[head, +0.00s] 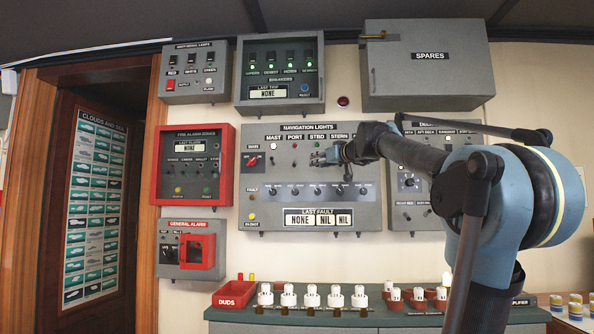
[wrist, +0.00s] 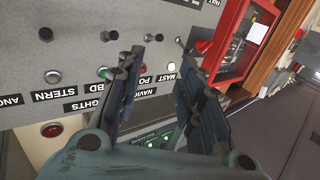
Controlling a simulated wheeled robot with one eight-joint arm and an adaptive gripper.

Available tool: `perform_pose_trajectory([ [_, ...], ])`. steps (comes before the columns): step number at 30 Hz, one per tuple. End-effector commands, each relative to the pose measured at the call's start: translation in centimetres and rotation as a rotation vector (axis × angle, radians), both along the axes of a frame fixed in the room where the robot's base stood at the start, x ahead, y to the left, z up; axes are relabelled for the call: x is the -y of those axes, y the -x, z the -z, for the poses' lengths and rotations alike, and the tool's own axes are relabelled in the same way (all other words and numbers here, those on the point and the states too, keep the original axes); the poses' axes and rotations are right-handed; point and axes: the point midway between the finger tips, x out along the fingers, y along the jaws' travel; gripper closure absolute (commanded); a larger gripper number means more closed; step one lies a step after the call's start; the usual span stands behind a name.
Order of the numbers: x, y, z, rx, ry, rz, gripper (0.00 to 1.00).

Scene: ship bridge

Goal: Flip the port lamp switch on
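The grey navigation lights panel (head: 262,215) hangs on the wall, with MAST, PORT, STBD and STERN labels. The port lamp (head: 295,147) looks dark red; the mast lamp (head: 273,146) looks white. My gripper (head: 321,158) is in front of the panel, right of the port lamp and above the switch row. In the wrist view, my gripper (wrist: 160,60) is open and empty, with the labels upside down. A small lever, apparently the port switch (wrist: 149,37), is near the left finger's tip.
A red fire alarm panel (head: 163,192) is left of the navigation panel. Another grey panel (head: 400,216) is to the right, partly behind my arm. The breakers box (head: 240,106) and spares box (head: 385,96) are above. A counter (head: 300,317) with several white-topped items is below.

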Motion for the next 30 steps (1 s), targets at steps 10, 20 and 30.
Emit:
perform_pose_trajectory([
  [10,-2.1,-3.3,-0.3,0.004,-0.001,0.001,0.66],
  [20,-5.0,-7.7,-0.2,0.003,-0.001,0.002,0.66],
  [30,-7.8,-11.9,-0.2,0.003,-0.001,0.002,0.66],
])
